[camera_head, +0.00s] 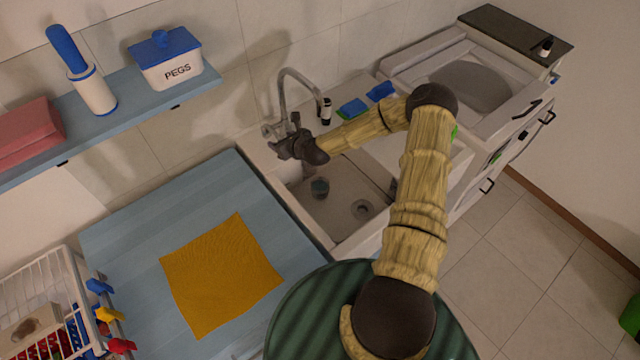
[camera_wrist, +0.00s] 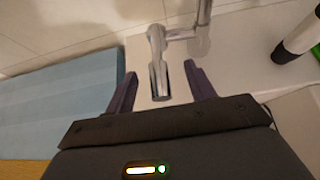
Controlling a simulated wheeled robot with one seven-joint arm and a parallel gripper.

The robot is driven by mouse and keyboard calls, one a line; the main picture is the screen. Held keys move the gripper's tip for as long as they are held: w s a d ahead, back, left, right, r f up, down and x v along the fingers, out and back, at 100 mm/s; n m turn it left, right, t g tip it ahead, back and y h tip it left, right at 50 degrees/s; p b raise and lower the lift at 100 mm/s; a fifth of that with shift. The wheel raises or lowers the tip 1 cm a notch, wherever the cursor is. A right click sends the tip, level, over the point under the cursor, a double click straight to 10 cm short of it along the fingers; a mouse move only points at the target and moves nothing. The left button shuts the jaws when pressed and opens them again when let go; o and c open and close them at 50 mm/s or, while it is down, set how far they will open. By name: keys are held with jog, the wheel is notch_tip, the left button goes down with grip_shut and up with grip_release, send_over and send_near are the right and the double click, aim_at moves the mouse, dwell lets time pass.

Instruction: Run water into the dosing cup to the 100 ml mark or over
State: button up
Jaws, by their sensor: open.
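The tap (camera_head: 284,88) rises behind the sink, and its spout end (camera_head: 326,110) hangs over the basin. A small dark grey-blue cup (camera_head: 320,187), seemingly the dosing cup, stands on the sink floor to the left of the drain (camera_head: 362,208). Its marks and contents are too small to tell. No stream of water shows. My gripper (camera_head: 287,143) is at the tap's base. In the wrist view my gripper (camera_wrist: 160,70) is open, with the metal tap lever (camera_wrist: 159,78) between its two fingers. I cannot tell whether either finger touches the lever.
The spout (camera_wrist: 298,38) is at the upper right of the wrist view. Blue cloths or sponges (camera_head: 352,108) lie behind the sink. A blue worktop (camera_head: 130,225) with a yellow cloth (camera_head: 222,272) is to the left. A shelf (camera_head: 135,118) hangs above.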

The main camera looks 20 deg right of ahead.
jog(key=p+v, duration=0.2)
jog(key=v, duration=0.5)
jog(key=shift+p, duration=0.3)
dwell(0.4)
jog(key=s+a+r+n+g+b, duration=0.2)
jog(key=s+a+n+g, duration=0.25)
jog(key=s+n, duration=0.75)
jog(key=s+d+r+n+g+h+b, duration=0.1)
jog(key=s+r+n+g, duration=0.1)
jog(key=s+r+n, duration=0.5)
jog(key=s+d+r+n+g+h+b, duration=0.1)
jog(key=s+d+r+n+g+h, duration=0.1)
jog(key=s+r+n, duration=0.5)
jog(key=n, duration=0.6)
jog(key=shift+s+d+r+h, duration=0.25)
jog(key=shift+s+d+h, duration=0.05)
jog(key=shift+s, duration=0.1)
